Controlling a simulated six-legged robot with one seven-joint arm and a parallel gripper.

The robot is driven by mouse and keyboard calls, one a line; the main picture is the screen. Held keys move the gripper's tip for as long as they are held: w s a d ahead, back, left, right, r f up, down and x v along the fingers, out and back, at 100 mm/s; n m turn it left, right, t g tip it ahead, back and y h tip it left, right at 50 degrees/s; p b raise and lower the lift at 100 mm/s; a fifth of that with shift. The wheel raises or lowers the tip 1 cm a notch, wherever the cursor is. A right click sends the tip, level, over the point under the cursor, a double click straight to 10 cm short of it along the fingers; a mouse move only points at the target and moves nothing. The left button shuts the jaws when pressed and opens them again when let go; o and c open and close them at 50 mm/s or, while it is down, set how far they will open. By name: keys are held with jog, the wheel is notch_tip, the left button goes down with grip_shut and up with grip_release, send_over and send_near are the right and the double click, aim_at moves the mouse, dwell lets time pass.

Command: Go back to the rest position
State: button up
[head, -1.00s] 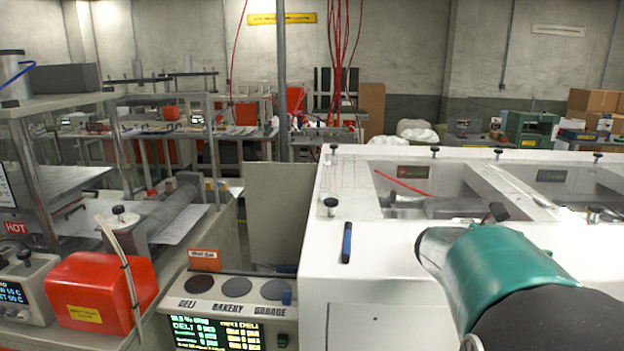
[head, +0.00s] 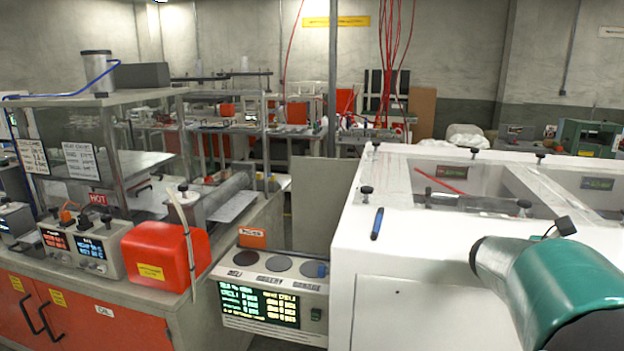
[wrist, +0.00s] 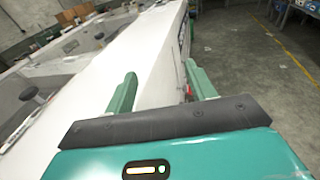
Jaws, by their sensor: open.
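My gripper (wrist: 160,88) shows in the wrist view with its two green fingers spread apart and nothing between them. It is beside the long side of a white machine housing (wrist: 150,70), with the floor to the right. In the head view my green and grey arm reaches in at the lower right, in front of the white machine (head: 430,260); the fingers are not visible there.
A red box (head: 165,255) sits on the left bench. Open floor (wrist: 255,90) lies right in the wrist view.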

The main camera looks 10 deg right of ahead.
jog(key=s+a+f+m+t+y, duration=0.1)
jog(key=a+f+m+t+y, duration=0.2)
jog(key=a, duration=1.2)
jog(key=s+a+f+m+t+y, duration=0.1)
jog(key=a+f+m+t+y, duration=0.2)
jog(key=a+m+y, duration=0.4)
jog(key=s+a+f+m+t+y, duration=0.1)
jog(key=a+f+m+t+y, duration=0.2)
jog(key=a, duration=2)
notch_tip(320, 180, down, 2)
jog(key=m+y, duration=0.2)
jog(key=y, duration=0.1)
jog(key=shift+f, duration=0.2)
